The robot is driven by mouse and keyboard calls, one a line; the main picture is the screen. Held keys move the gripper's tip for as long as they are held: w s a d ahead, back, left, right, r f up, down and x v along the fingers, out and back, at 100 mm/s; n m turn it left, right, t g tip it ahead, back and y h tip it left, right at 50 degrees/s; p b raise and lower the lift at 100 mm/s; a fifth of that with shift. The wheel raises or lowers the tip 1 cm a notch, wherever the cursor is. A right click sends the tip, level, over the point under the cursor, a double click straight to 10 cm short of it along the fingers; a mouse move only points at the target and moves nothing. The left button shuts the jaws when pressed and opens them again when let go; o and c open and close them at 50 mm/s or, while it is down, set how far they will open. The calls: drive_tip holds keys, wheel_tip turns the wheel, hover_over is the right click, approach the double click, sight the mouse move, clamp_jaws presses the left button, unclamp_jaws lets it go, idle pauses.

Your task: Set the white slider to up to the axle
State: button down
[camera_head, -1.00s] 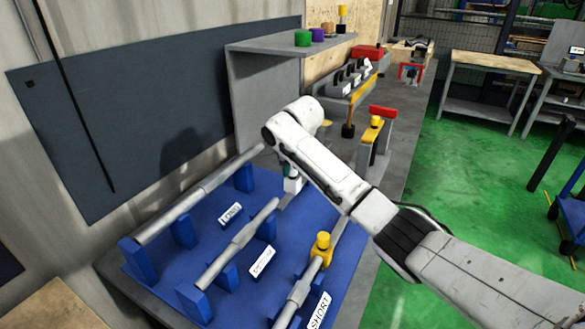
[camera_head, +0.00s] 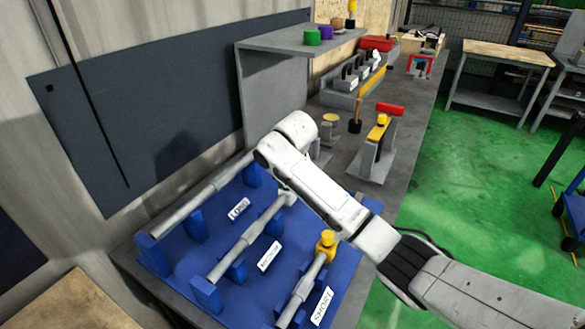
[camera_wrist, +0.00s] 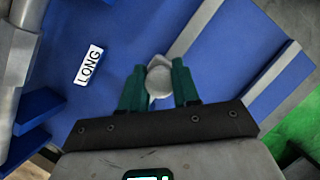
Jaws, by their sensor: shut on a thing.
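My gripper's green fingers (camera_wrist: 159,87) are shut on the round whitish top of the white slider (camera_wrist: 159,73) in the wrist view. In the head view, a whitish piece, apparently the same slider (camera_head: 288,198), shows at the far end of the middle axle (camera_head: 245,238). My arm hides the gripper there. I cannot tell whether the slider touches the axle's end. The long axle (camera_head: 190,207) lies to the left and the short axle (camera_head: 300,292) to the right, all on the blue board (camera_head: 215,255). A yellow slider (camera_head: 326,245) stands at the short axle's far end.
White labels, such as LONG (camera_head: 240,208) and SHORT (camera_head: 321,306), lie on the board. A grey stand with yellow and red parts (camera_head: 378,145) is behind my arm. A grey shelf (camera_head: 297,42) rises at the back. Green floor (camera_head: 480,190) is open at right.

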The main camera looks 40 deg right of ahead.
drive_tip(key=shift+a, duration=0.2)
drive_tip(key=c, duration=0.8)
unclamp_jaws()
drive_tip(key=shift+a, duration=0.1)
drive_tip(key=shift+r, duration=0.1)
drive_tip(key=shift+s+r, duration=0.15)
drive_tip(key=shift+r, duration=0.2)
drive_tip(key=v, duration=1)
drive_tip(key=shift+b, duration=0.4)
drive_tip(key=shift+f, duration=0.15)
